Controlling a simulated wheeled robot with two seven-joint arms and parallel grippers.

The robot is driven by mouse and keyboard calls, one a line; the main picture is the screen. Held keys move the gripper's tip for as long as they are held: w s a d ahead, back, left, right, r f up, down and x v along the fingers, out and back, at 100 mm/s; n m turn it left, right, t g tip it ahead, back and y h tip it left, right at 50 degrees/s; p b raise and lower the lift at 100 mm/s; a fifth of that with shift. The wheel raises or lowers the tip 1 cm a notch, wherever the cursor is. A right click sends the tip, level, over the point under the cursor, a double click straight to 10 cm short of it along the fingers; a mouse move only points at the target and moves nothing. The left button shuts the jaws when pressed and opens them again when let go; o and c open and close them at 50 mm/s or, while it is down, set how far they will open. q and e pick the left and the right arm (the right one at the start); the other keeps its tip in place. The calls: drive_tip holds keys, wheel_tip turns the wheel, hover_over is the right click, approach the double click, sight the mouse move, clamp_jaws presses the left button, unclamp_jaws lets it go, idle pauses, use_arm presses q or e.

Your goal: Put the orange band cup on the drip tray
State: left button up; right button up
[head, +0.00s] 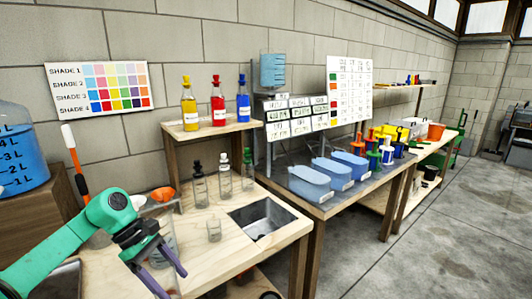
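My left gripper (168,277) is at the lower left, over the front of the wooden bench. My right gripper is not in view.
Dark-capped and green-capped bottles (199,186) stand behind the small cup. A raised shelf (205,130) holds yellow, red and blue bottles. Blue bins (309,183) and colored items fill the right table. A blue container (20,150) stands at far left.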

use_arm(q)
drive_tip(key=s+d+f+m+g+y, duration=0.2)
drive_tip(key=s+f+m+y, duration=0.1)
drive_tip(key=s+f+m, duration=0.2)
drive_tip(key=s+d+f+m+g+y+p, duration=0.1)
drive_tip(key=s+d+f+m+g+y, duration=0.2)
drive_tip(key=m, duration=0.7)
drive_tip(key=s+f, duration=0.2)
drive_tip(key=s, duration=0.1)
drive_tip(key=shift+s+p, duration=0.3)
drive_tip(key=shift+f, duration=0.1)
